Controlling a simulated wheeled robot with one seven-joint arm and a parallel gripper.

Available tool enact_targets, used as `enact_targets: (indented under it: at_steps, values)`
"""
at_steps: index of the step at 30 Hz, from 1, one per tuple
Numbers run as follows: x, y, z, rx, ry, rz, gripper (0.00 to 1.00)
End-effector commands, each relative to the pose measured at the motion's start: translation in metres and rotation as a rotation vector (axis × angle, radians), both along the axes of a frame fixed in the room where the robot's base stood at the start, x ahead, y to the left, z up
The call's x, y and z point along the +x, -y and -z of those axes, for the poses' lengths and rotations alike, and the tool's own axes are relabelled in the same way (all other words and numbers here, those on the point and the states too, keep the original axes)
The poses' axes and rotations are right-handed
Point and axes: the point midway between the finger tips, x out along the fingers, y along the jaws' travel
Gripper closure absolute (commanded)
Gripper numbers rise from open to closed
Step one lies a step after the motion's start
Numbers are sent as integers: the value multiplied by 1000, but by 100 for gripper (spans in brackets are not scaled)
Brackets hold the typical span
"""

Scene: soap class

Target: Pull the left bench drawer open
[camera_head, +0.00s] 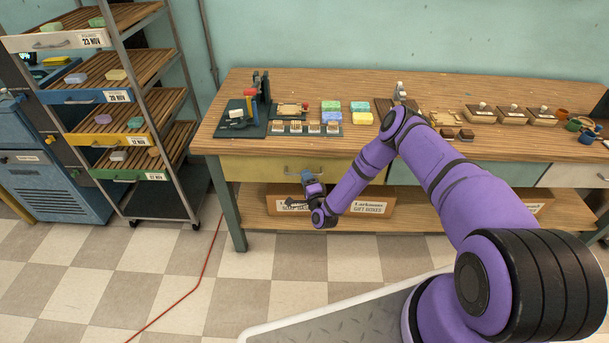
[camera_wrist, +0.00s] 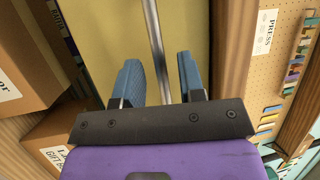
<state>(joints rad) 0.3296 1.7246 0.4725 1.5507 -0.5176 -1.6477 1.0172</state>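The left bench drawer has a yellow front (camera_head: 250,168) under the wooden bench top, and it looks closed. Its metal bar handle (camera_head: 303,172) is partly hidden by my gripper (camera_head: 300,188), which is in front of the drawer's middle. In the wrist view, the yellow drawer front (camera_wrist: 105,25) fills the upper middle. The handle bar (camera_wrist: 153,35) runs up the picture, in line with the gap between the two blue fingers of my gripper (camera_wrist: 159,62). The fingers are apart, one to each side of the bar, with visible space between. I cannot tell how deep the bar sits between them.
Cardboard boxes (camera_head: 368,207) stand on the lower shelf, below my gripper. The bench top (camera_head: 300,88) holds soaps, trays and tools. A soap rack (camera_head: 185,150) stands at the left. A red cable (camera_head: 190,292) crosses the tiled floor, which is otherwise clear before the drawer.

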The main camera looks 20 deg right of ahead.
Motion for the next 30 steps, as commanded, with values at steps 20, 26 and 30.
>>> enact_targets:
  at_steps: [20, 26, 30]
  values:
    - [19, -1, -4, -1, 0, 0, 96]
    - [19, -1, -4, -1, 0, 0, 100]
    - [19, -1, -3, -1, 0, 0, 100]
